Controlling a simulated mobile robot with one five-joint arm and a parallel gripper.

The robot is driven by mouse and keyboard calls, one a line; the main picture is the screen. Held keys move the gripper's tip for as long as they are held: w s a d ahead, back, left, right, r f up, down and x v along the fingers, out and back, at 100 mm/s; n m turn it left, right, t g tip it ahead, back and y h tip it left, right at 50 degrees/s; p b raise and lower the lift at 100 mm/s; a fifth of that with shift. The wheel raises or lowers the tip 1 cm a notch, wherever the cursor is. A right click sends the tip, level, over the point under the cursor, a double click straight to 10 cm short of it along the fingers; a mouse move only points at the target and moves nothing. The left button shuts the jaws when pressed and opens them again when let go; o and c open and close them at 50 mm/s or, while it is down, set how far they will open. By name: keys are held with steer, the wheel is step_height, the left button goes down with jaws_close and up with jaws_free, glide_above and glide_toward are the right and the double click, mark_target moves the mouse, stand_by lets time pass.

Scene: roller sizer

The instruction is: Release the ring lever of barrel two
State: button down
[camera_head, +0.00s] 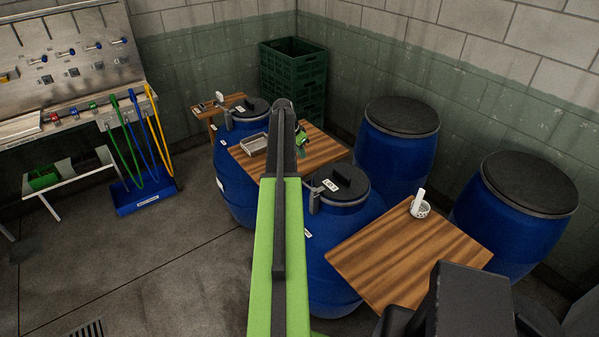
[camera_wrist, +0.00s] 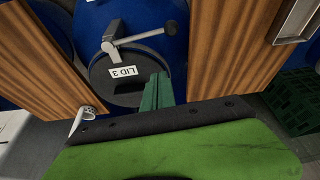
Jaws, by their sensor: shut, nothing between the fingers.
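A blue barrel (camera_head: 328,255) with a dark lid (camera_head: 345,190) stands in the middle of the head view, between two wooden boards. Its lever (camera_head: 314,199) stands at the lid's left edge. The grey lever (camera_wrist: 140,39) reaches out from a clamp at the rim to a dark knob. I cannot tell how far the lever is swung. My gripper (camera_wrist: 159,75), with green fingers, is shut and empty over the lid's edge, apart from the lever in the picture.
Another blue barrel (camera_head: 240,140) with a lever stands behind. Two lidded barrels (camera_head: 395,150) stand along the wall. Green crates (camera_head: 292,85) stand behind. Open floor lies left.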

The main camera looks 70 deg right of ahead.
step_height(320, 180, down, 10)
steer(key=b, duration=1)
steer(key=shift+w+a+f, duration=0.15)
steer(key=shift+a+f, duration=0.05)
steer(key=shift+f, duration=0.05)
steer(key=shift+w, duration=0.15)
